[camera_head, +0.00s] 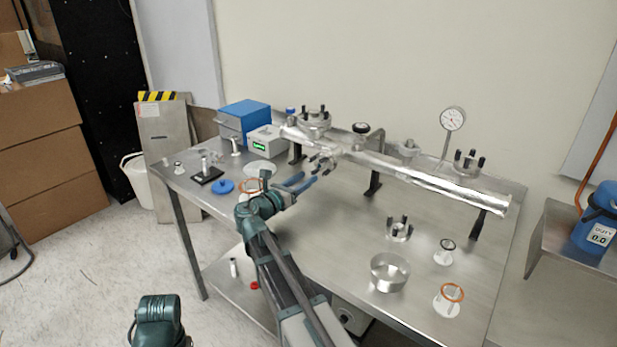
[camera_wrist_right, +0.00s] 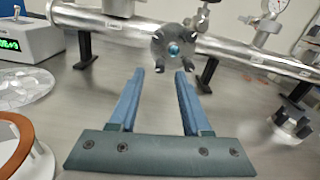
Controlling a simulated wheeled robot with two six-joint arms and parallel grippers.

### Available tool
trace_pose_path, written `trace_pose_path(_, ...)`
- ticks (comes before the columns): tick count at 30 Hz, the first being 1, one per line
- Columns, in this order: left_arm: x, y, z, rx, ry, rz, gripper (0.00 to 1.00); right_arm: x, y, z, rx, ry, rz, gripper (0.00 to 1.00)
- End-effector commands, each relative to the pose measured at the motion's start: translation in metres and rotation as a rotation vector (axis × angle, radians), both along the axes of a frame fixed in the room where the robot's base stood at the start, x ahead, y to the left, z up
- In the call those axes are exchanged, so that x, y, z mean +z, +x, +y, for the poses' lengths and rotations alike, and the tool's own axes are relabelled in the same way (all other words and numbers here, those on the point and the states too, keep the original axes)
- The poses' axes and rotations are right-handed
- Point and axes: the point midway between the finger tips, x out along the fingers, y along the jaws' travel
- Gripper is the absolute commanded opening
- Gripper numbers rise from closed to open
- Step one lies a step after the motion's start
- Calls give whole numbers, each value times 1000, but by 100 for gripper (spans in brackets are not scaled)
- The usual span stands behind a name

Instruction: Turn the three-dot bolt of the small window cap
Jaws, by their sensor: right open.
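A round cap with a bluish centre, which I take for the small window cap (camera_wrist_right: 173,48), faces forward on the front of the silver pipe (camera_head: 420,180). In the head view this cap (camera_head: 324,161) is partly mixed with the shine of the pipe. Several dark bolts stick out around its rim in the right wrist view. The dot marks on them are too small to tell. My right gripper (camera_head: 306,183) is open and empty, just in front of the cap. In the right wrist view my right gripper (camera_wrist_right: 159,74) has its blue fingers apart, below the cap and not touching it. My left gripper is not in view.
Black stands (camera_head: 374,182) hold the pipe above the metal table (camera_head: 330,250). A gauge (camera_head: 452,118) rises behind it. A loose bolted flange (camera_head: 399,230), a metal ring (camera_head: 390,272) and small parts stand at the front right. A grey box with green display (camera_head: 266,142) is behind left.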

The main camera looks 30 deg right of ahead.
Motion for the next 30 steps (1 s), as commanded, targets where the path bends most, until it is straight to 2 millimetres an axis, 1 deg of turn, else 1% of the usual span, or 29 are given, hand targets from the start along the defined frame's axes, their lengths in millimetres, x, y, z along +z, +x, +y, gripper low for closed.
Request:
trace_pose_path(3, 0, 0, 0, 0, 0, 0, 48, 0, 6, -12, -1, 0, 0, 48)
trace_pose_path(6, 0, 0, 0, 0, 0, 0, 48, 0, 8, -18, 0, 0, 0, 48)
trace_pose_path(17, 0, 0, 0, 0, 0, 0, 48, 0, 9, -21, 1, 0, 0, 48)
trace_pose_path(20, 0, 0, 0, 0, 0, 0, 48, 0, 9, -21, 1, 0, 0, 32)
trace_pose_path(21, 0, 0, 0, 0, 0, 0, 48, 0, 9, -21, 1, 0, 0, 25)
trace_pose_path(25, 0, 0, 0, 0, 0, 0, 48, 0, 9, -21, 1, 0, 0, 1)
trace_pose_path(30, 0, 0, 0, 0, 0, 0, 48, 0, 9, -21, 1, 0, 0, 0)
